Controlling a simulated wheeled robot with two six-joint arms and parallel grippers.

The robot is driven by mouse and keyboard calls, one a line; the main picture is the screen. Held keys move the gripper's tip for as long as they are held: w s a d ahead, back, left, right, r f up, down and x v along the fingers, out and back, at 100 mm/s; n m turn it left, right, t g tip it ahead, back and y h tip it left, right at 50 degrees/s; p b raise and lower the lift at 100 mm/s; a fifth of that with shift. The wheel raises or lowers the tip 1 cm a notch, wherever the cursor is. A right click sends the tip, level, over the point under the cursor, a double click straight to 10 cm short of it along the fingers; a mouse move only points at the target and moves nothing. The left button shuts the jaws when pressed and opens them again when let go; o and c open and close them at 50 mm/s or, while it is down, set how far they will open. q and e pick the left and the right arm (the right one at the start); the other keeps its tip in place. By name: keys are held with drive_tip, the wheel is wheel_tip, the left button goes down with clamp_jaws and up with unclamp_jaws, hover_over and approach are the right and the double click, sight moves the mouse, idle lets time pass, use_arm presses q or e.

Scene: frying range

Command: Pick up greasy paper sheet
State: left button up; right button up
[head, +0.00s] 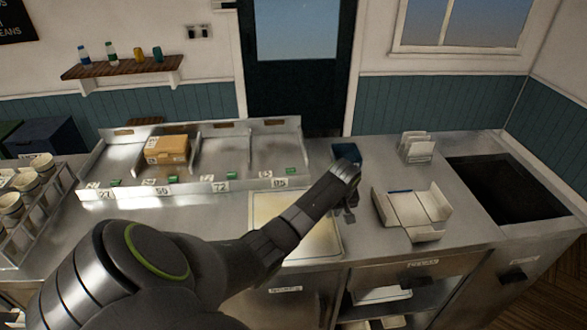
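A pale yellowish sheet (268,209) with a light border lies flat on the steel counter in the middle. It may be the greasy paper sheet, but I cannot be sure. My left arm crosses over it and hides part of it. My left gripper (350,212) points down just past the sheet's right edge, above the counter. Its fingers are small and dark, so I cannot tell whether they are open or shut. No paper shows in it. My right gripper is not in view.
An open carton (418,232) stands right of my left gripper, with a white card holder (416,147) behind it. A dark box (346,153) is behind the gripper. A divided steel tray (250,184) holds a cardboard box (166,150). A dark basin (505,190) is at right.

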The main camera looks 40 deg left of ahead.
use_arm(q)
drive_tip(key=shift+w+a+f, duration=0.1)
clamp_jaws()
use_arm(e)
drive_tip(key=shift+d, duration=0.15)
